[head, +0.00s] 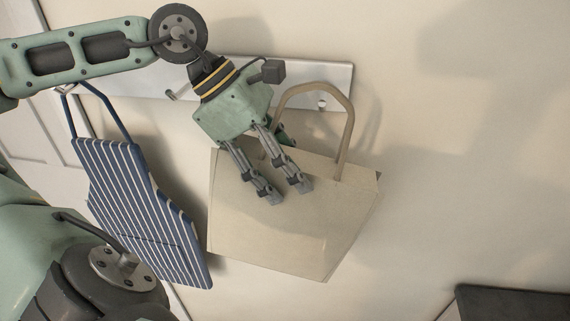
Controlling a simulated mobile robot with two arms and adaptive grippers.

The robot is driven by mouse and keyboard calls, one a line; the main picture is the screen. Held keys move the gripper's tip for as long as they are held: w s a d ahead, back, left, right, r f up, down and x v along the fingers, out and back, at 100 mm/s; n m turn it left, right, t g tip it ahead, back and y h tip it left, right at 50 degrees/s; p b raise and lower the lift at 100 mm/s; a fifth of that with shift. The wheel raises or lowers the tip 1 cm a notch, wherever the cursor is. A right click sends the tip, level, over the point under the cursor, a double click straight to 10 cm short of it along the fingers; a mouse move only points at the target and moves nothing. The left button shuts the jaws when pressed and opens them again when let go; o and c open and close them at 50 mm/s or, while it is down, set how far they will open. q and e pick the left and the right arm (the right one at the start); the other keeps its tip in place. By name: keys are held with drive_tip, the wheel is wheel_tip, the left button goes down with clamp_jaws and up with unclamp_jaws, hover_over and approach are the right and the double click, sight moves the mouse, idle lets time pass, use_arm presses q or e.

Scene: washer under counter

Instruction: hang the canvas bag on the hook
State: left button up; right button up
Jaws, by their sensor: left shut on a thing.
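The beige canvas bag (290,238) is in front of the wall, tilted, its handle loop (348,112) standing up in front of the metal hook rail (225,72). My left gripper (287,193) comes down from the upper left, its fingers lying over the bag's upper front and shut on the bag. One hook (180,94) shows left of the gripper, and a small knob (322,104) on the rail shows through the handle loop. I cannot tell whether the handle touches a hook; the gripper hides part of the rail. My right gripper is not in view.
A blue and white striped apron (140,210) hangs from the left part of the rail, left of the bag. A dark surface (515,303) is at the lower right. The wall right of the bag is bare. A white panelled door (38,140) is at the far left.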

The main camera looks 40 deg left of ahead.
sight(281, 142)
use_arm(q)
drive_tip(key=shift+w+a+p, duration=0.45)
drive_tip(key=shift+w+p, duration=0.2)
drive_tip(key=shift+w, duration=0.05)
drive_tip(key=shift+w+a+p, duration=0.4)
drive_tip(key=shift+w+p, duration=0.2)
drive_tip(key=shift+w, duration=0.05)
drive_tip(key=f, duration=0.1)
drive_tip(key=b, duration=0.1)
drive_tip(key=w+f+b, duration=0.1)
drive_tip(key=shift+a+f, duration=0.3)
